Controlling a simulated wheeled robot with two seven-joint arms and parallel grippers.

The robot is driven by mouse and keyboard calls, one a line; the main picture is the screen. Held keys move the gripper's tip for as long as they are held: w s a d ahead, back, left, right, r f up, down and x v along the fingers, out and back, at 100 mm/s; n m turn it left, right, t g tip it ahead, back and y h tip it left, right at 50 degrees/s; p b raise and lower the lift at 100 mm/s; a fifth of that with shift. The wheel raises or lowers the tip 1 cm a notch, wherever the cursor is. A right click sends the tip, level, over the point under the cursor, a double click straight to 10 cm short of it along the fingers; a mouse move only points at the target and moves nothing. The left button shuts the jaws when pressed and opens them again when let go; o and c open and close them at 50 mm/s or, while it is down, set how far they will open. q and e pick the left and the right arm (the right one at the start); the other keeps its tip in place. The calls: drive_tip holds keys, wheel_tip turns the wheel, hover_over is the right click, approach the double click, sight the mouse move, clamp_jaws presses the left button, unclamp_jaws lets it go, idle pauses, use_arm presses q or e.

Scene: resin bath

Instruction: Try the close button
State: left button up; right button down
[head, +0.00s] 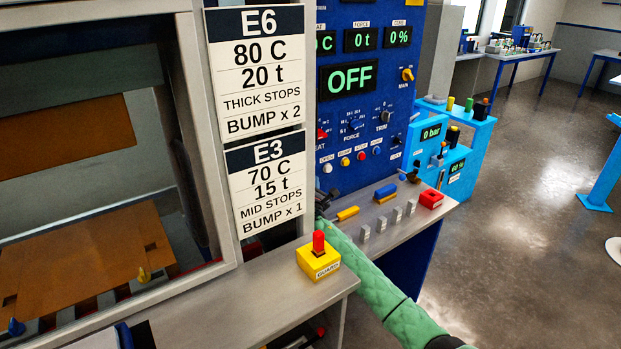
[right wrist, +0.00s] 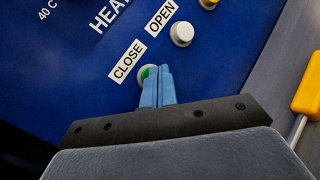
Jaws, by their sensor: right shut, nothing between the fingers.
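The close button (right wrist: 144,72) is green and sits beside its white CLOSE label (right wrist: 127,61) on the blue press panel (head: 335,110). My right gripper (right wrist: 160,72) is shut and empty, with its two light blue fingertips over the button and partly covering it. Whether they touch it, I cannot tell. In the head view my right gripper (head: 322,198) is at the panel's lower left, and the close button is hidden there. The white open button (right wrist: 181,34) is just beyond the fingertips. A large display (head: 348,78) reads OFF. My left gripper is not in view.
A yellow guard box with a red top (head: 318,256) stands on the ledge near my right forearm. The press opening (head: 90,160) is at left. Open floor (head: 520,240) lies to the right.

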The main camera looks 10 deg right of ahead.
drive_tip(key=shift+w+a, duration=0.2)
drive_tip(key=shift+w, duration=0.25)
idle(0.7)
drive_tip(key=shift+s, duration=0.1)
idle(0.3)
drive_tip(key=shift+s+d, duration=0.3)
drive_tip(key=shift+s, duration=0.5)
drive_tip(key=s, duration=0.1)
drive_tip(key=s+d+p, duration=0.1)
drive_tip(key=s, duration=0.1)
drive_tip(key=s+p, duration=0.1)
drive_tip(key=shift+s+d, duration=0.35)
drive_tip(key=shift+d, duration=0.05)
idle(0.5)
